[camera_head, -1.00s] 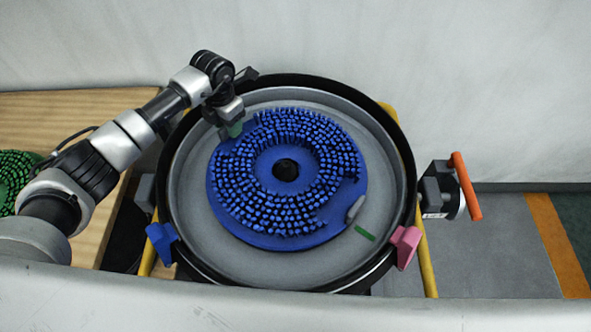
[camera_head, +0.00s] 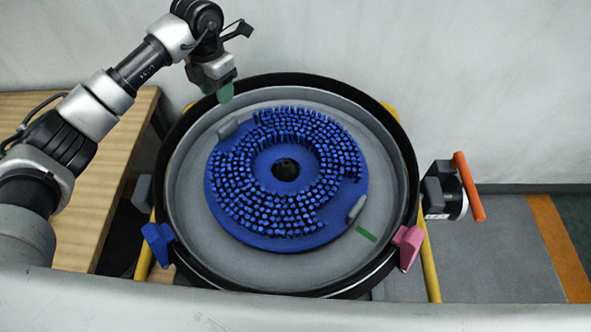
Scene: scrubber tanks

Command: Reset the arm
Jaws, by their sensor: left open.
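My left arm comes in from the left. Its gripper (camera_head: 222,92) is open and empty, with green fingertips, above the upper left rim of the round tank (camera_head: 190,200). A blue brush disc (camera_head: 255,240) with bristles facing up lies inside the tank. The gripper is apart from the disc. The disc has a grey block on its upper left edge (camera_head: 235,126) and another on its lower right edge (camera_head: 356,209). My right gripper is not in view.
A wooden table (camera_head: 100,215) stands at the left. A pale wall (camera_head: 440,70) is behind. Grey floor (camera_head: 480,260) is clear at the right.

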